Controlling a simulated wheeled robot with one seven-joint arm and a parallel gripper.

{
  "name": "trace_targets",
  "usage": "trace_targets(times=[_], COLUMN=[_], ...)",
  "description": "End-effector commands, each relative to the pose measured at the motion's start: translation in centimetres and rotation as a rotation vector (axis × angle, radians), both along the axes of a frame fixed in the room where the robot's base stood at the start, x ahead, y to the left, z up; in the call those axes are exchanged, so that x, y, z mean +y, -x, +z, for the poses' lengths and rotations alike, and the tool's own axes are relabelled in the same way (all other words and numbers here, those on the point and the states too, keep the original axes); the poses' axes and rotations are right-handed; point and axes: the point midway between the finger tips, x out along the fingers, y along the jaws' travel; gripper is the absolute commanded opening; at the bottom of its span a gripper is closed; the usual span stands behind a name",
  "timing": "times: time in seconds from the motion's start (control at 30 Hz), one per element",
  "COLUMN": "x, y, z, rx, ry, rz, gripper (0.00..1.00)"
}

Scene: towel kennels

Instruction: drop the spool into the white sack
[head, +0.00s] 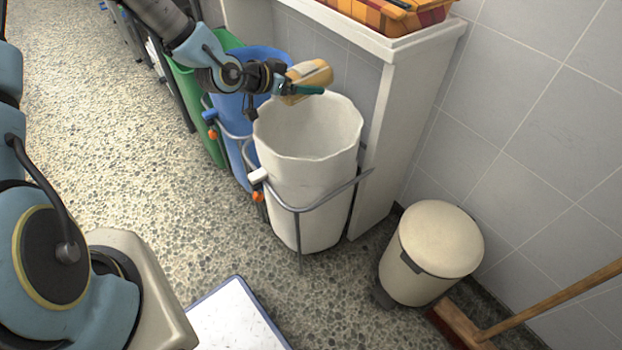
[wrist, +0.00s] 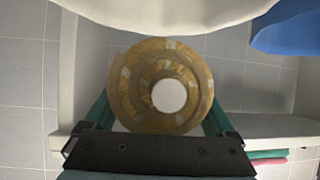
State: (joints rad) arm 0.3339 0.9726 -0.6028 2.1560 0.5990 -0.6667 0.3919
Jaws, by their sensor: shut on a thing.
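The spool (head: 308,74) is tan and sits between the fingers of my gripper (head: 297,89), which is shut on it. In the head view it is held above the far rim of the white sack (head: 308,185), which hangs open in a metal frame. In the wrist view the spool (wrist: 122,85) shows end-on as a brown-gold ring with a pale round centre, between the green fingers of my gripper (wrist: 160,118). A white edge, likely the sack's, shows at the top of the wrist view. The bottom of the sack's inside is hidden.
A blue sack (head: 228,115) and a green sack (head: 190,100) stand left of the white one. A white shelf unit (head: 410,110) with an orange basket (head: 370,15) is behind. A cream pedal bin (head: 440,240) and a broom (head: 550,300) are at right.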

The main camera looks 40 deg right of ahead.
Motion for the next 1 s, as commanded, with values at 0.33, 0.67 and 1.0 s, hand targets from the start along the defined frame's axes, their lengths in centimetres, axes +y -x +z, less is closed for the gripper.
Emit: trace_targets(times=[0.33,0.67,1.0], x=[-1.6,-1.6,-1.6], y=[2.4,2.4,2.3], z=[-0.3,-4.0,-5.4], rx=[0.001,0.002,0.000], ry=[-0.001,0.000,0.001], rz=[-0.095,-0.092,-0.092], gripper=[0.27,0.27,0.27])
